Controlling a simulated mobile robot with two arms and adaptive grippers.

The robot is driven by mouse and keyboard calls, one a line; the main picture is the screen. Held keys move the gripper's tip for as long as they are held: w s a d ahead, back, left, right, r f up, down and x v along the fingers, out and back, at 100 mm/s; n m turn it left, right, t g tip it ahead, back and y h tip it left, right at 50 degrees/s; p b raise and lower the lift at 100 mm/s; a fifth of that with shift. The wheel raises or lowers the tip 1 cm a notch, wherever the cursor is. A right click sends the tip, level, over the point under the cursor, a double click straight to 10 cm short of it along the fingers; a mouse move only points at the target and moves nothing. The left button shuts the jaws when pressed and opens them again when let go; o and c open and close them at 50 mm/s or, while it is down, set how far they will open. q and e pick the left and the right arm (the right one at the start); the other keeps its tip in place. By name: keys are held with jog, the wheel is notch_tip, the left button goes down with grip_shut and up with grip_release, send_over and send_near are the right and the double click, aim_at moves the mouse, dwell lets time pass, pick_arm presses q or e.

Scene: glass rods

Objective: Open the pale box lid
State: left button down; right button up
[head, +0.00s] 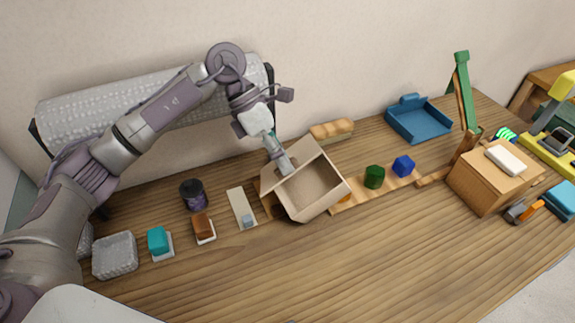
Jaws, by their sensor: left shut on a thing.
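The pale box (318,196) stands near the middle of the table, and I see into its empty-looking inside. Its lid (303,150) is raised at the back side, standing up from the box. My left gripper (284,164) reaches down from above at the lid's left part and is shut on the lid. The fingertips are small in the picture, so the exact contact is hard to see. My right gripper is not in view.
A blue tray (420,122) lies farther back. A dark jar (193,195) stands to the left. The front table is clear.

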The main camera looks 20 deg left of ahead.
pick_arm(q)
jog(key=shift+s+d+r, duration=0.15)
jog(key=shift+d, duration=0.2)
jog(key=shift+s+d+r, duration=0.1)
jog(key=shift+d, duration=0.2)
jog(key=shift+a, duration=0.35)
jog(key=shift+d, duration=0.1)
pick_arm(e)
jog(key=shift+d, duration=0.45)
